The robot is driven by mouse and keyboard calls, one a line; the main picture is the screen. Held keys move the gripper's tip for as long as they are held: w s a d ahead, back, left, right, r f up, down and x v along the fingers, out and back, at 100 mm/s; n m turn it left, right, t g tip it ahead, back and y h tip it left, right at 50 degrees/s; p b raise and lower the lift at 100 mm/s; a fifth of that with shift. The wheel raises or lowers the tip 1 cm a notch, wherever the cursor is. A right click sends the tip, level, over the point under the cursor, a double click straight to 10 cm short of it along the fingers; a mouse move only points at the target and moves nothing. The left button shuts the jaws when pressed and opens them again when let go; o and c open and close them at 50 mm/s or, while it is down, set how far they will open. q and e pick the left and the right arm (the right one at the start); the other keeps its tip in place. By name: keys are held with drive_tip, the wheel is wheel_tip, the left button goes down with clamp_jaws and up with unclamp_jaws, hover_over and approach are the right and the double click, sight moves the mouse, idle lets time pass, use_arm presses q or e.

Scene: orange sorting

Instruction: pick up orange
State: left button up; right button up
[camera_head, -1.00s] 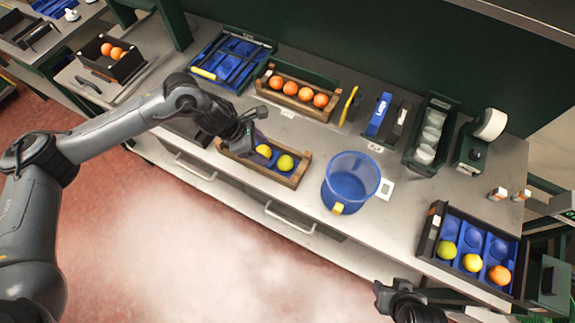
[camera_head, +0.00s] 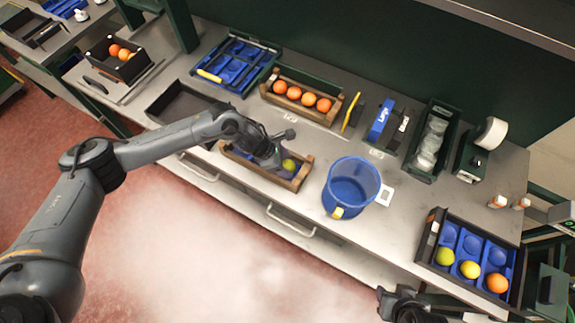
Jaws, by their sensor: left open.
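Several oranges (camera_head: 309,99) sit in a row in the rear wooden crate (camera_head: 340,110). My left gripper (camera_head: 272,155) is open and reaches down over the front wooden crate (camera_head: 300,180). A yellow-green fruit (camera_head: 289,165) shows in that crate just right of the fingers; the gripper hides the space beside it. Another orange (camera_head: 497,283) lies in the front right pocket of the blue-lined tray (camera_head: 431,236), beside a yellow fruit (camera_head: 470,269) and a green one (camera_head: 445,256). My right gripper (camera_head: 388,300) shows partly at the bottom edge; its jaws are unclear.
A blue bucket (camera_head: 350,185) stands right of the front crate. Behind it are a blue "Large" item (camera_head: 380,120) and a green bin of clear cups (camera_head: 430,140). A black box (camera_head: 125,70) with oranges is far left.

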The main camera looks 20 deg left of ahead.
use_arm(q)
drive_tip(key=shift+f, duration=0.15)
drive_tip(key=c, duration=0.7)
